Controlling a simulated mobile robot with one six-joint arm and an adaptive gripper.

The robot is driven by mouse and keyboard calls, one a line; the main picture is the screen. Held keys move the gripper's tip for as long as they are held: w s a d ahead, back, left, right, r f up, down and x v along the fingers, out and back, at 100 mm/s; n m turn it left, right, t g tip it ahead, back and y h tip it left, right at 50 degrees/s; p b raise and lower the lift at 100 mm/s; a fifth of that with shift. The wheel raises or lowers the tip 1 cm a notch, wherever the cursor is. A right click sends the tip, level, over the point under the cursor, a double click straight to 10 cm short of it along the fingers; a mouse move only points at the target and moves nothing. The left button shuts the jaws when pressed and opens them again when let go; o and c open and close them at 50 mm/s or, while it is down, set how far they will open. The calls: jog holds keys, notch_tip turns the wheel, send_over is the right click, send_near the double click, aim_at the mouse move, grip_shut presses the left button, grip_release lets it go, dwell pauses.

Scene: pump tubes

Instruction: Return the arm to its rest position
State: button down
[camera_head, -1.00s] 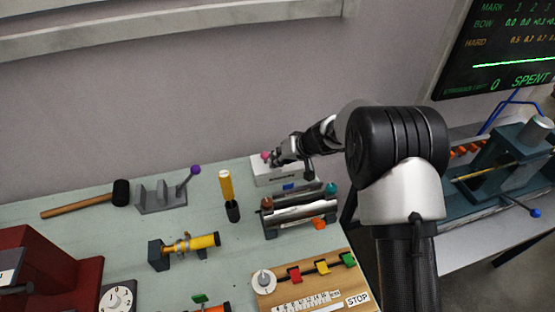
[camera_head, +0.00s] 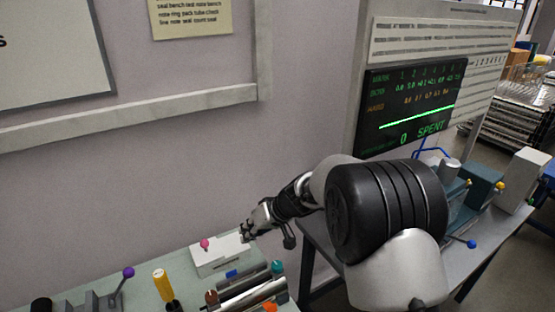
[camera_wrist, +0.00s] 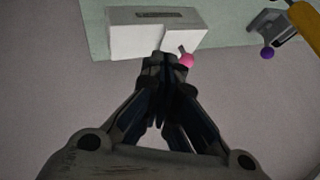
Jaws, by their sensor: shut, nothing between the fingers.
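My gripper (camera_head: 246,232) is at the end of my arm, over the far right part of the green bench, close to a white box with a pink knob (camera_head: 204,244). In the wrist view my gripper (camera_wrist: 168,62) points toward the white box (camera_wrist: 150,38), with its fingers together and nothing between them. The pink knob (camera_wrist: 187,60) shows just right of the fingertips. I cannot tell whether the fingers touch the box.
A grey table with equipment (camera_head: 470,260) is at right. A screen (camera_head: 412,105) reads "0 SPENT".

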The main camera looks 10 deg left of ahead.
jog(key=s+d+r+m+t+h, duration=0.1)
jog(key=s+d+r+m+h, duration=0.15)
jog(key=s+d+r, duration=1.3)
jog(key=s+d+m+t+h, duration=0.1)
jog(key=s+d+m+h, duration=0.3)
jog(key=s+d, duration=1)
jog(key=s+h, duration=0.1)
jog(key=s, duration=0.3)
jog(key=shift+d+r+t, duration=0.15)
jog(key=shift+d+t, duration=0.25)
jog(key=shift+a, duration=0.1)
